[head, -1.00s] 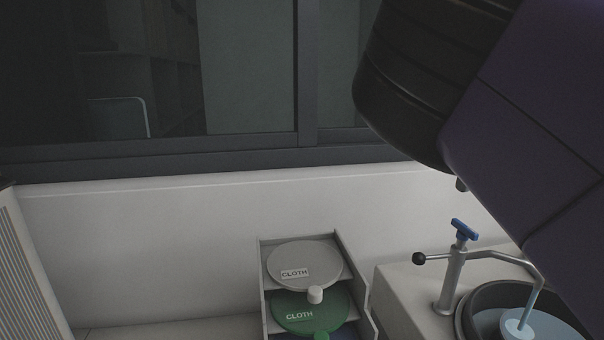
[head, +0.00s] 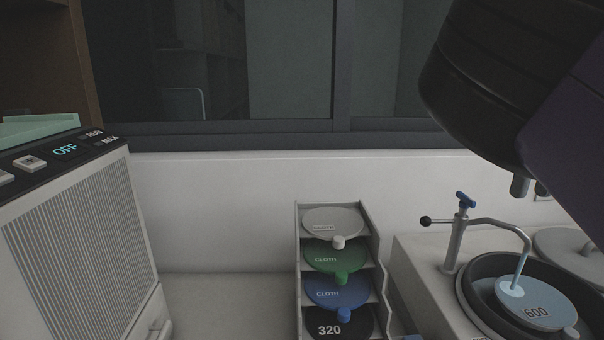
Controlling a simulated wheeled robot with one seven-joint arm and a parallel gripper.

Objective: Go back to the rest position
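My arm crosses the upper right of the head view. Two small metallic finger tips of my gripper (head: 530,187) show below its dark rounded housing. They are in the air above the polishing machine (head: 420,262). I cannot make out whether the fingers are apart or closed, and I see nothing held between them. No marker for a rest position shows.
A rack (head: 372,225) holds several discs, with a grey cloth disc (head: 333,218) on top. The polisher has a bowl with a disc marked 600 (head: 545,312) and a bent water pipe (head: 500,222). A vented machine showing OFF (head: 72,220) stands left. Counter between is clear.

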